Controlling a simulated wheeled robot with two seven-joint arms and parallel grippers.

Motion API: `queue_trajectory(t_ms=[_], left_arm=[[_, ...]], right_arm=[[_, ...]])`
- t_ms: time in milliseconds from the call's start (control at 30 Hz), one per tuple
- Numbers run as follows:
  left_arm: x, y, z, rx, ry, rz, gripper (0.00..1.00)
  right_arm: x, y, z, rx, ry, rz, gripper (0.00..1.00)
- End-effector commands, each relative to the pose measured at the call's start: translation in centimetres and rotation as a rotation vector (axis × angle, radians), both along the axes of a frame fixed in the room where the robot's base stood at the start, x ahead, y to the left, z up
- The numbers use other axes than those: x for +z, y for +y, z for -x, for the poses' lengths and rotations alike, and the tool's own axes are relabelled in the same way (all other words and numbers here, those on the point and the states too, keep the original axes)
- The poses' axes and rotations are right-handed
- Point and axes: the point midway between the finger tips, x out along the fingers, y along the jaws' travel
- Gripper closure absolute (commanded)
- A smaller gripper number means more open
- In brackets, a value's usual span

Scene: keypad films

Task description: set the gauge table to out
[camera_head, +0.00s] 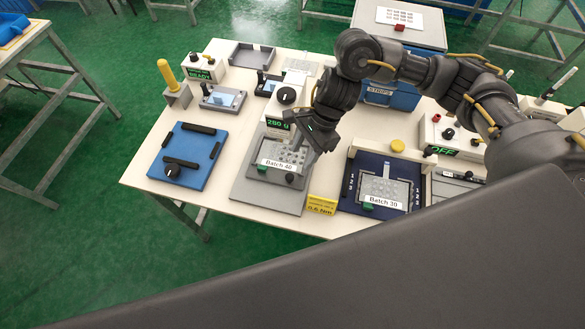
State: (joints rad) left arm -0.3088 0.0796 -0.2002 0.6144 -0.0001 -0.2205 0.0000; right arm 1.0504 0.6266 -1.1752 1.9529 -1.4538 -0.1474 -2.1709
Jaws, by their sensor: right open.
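My right gripper (318,136) is open and points down over the back right part of a grey fixture. The arm reaches in from the right. The fixture has a grey base plate (250,193) and carries a keypad film labelled "Batch 40" (281,164). A white unit with a black dial and a green display (278,123) stands behind the film. No label names the gauge table, but this fixture may be it. I cannot tell whether the gripper touches anything; it hides part of the fixture's right side. My left gripper is not in view.
A dark blue fixture (348,205) with a "Batch 30" film (383,190) stands to the right. A blue plate with black bars (188,152) lies to the left. A yellow sign (321,204) stands between the fixtures. A blue bin (378,94) is behind. My dark body covers the foreground.

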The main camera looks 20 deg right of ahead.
Motion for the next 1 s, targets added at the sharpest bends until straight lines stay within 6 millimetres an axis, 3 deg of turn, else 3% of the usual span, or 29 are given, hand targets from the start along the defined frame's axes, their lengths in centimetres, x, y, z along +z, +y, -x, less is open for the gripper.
queue_trajectory(t_ms=[167,300,500,867,1000], left_arm=[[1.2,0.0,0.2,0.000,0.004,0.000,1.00],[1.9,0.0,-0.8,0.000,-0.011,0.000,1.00],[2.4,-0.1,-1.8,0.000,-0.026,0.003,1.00],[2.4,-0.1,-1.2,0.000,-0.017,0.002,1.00],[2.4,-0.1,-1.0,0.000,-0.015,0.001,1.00]], right_arm=[[-3.0,1.2,0.5,-0.003,0.005,0.001,0.55],[-5.3,2.1,0.7,-0.004,0.006,0.001,0.55],[-7.4,2.9,0.7,-0.005,0.001,-0.001,0.55],[-8.0,3.0,0.8,-0.004,0.000,0.000,0.55],[-8.0,3.0,0.8,-0.004,0.000,0.000,0.71]])
